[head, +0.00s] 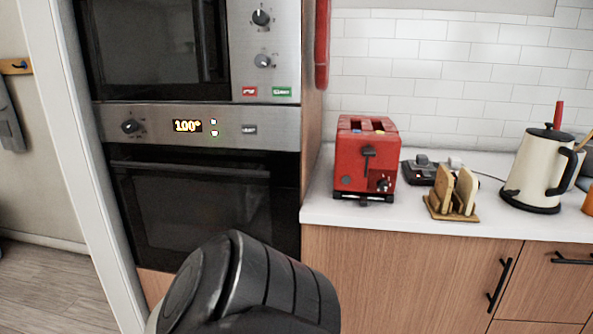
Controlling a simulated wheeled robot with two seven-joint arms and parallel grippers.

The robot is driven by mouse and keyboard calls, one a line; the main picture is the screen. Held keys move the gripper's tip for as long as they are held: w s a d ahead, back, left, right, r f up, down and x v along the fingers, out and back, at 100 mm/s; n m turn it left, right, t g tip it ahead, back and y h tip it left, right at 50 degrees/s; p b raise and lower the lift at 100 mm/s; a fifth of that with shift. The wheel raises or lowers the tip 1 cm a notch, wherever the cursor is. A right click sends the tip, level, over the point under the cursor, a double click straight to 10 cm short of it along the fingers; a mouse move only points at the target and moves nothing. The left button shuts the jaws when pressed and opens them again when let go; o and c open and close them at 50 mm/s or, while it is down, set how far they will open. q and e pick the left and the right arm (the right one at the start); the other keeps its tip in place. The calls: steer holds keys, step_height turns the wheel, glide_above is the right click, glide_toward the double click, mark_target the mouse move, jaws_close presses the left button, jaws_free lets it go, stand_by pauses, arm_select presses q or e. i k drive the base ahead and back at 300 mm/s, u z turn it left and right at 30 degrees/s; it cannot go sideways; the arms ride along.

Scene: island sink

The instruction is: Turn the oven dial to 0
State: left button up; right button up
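The oven (205,195) is built into a tall cabinet on the left, with a closed dark glass door and a horizontal handle. Its black dial (131,126) is on the left of the steel control panel. The lit display (187,126) beside it reads 100°. A dark rounded part of my own arm fills the bottom middle, in front of the oven's lower part. Neither of my grippers can be made out in the head view, and nothing touches the dial.
A microwave (150,45) with two knobs sits above the oven. On the white counter (325,205) to the right stand a red toaster (366,155), a toast rack (453,195) and a cream kettle (538,170). A white door frame (75,150) edges the left side.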

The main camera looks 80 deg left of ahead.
mark_target(130, 126)
steer(key=u, duration=1.3)
steer(key=k, duration=0.6)
steer(key=u, duration=1.55)
